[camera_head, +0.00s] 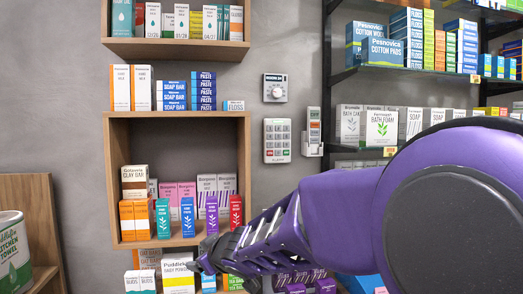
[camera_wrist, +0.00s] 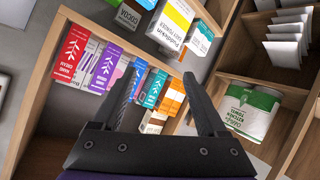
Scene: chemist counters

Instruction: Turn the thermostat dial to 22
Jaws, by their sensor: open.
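The thermostat (camera_head: 275,88) is a small pale panel on the grey wall in the head view, right of the wooden shelves. Its round dial (camera_head: 276,92) sits below a dark label strip; the dial's setting is too small to read. My gripper (camera_head: 202,264) is low in front of the wooden shelf unit, below and left of the thermostat and well apart from it. In the wrist view my gripper (camera_wrist: 162,82) shows two spread dark fingers with nothing held between them. The dial does not clearly show in the wrist view.
A keypad (camera_head: 277,140) is on the wall below the thermostat, with a small wall-mounted device (camera_head: 312,132) beside it. Wooden shelves (camera_head: 178,114) with boxes stand left, dark shelves (camera_head: 420,72) right. A kitchen towel pack (camera_head: 13,255) is far left.

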